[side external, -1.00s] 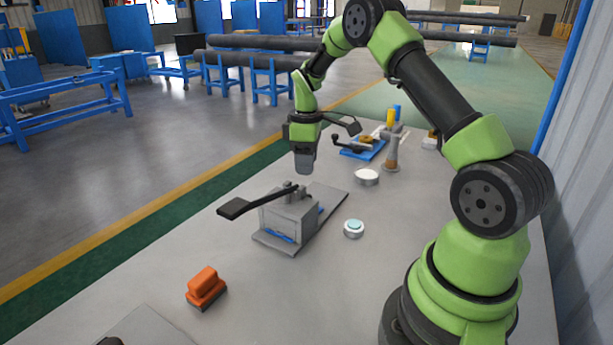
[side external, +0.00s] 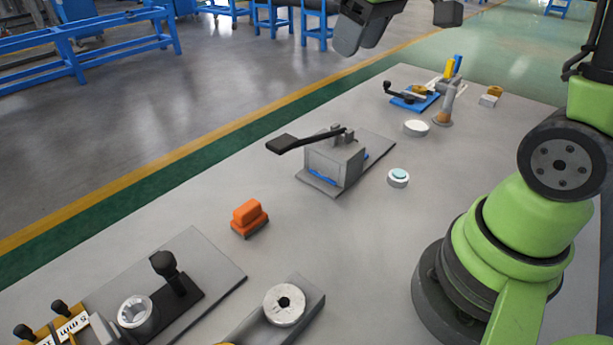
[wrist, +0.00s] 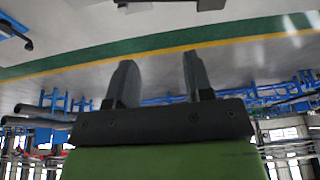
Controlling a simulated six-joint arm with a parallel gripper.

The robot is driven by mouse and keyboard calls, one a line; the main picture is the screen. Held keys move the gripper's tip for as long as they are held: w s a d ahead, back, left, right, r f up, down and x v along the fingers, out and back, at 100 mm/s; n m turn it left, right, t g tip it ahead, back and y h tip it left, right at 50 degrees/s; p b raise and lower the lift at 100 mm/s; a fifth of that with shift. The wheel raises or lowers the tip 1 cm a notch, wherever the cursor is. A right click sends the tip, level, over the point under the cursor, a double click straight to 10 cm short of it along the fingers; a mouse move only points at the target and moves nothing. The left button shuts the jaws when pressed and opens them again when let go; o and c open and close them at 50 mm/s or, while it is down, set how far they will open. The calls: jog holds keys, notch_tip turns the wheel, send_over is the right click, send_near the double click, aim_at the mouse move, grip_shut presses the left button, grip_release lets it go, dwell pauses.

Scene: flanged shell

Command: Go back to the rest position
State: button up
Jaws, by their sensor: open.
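My gripper (side external: 350,34) is at the top edge of the side external view, raised well above the table and only partly in frame. In the wrist view my gripper (wrist: 158,60) shows two dark fingers standing apart with nothing between them. The wrist camera looks across floor and background racks that appear upside down. Below my gripper in the side external picture, a grey box fixture (side external: 334,163) with a black lever handle stands on a flat plate.
The table (side external: 380,245) carries an orange block (side external: 249,216), a teal-topped button (side external: 398,177), a white disc (side external: 416,128) and a blue-based fixture (side external: 414,101). Nearer are a round holed part (side external: 284,305) and a silver ring (side external: 138,312). Open floor lies left.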

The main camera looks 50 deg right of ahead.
jog(key=s+a+r+m+t+y, duration=0.1)
jog(key=s+a+m, duration=0.1)
jog(key=s+a, duration=0.2)
jog(key=s+a+r+m+t, duration=0.1)
jog(key=s+a+m+t, duration=0.1)
jog(key=s, duration=0.7)
jog(key=shift+a+y, duration=0.4)
jog(key=shift+a, duration=0.5)
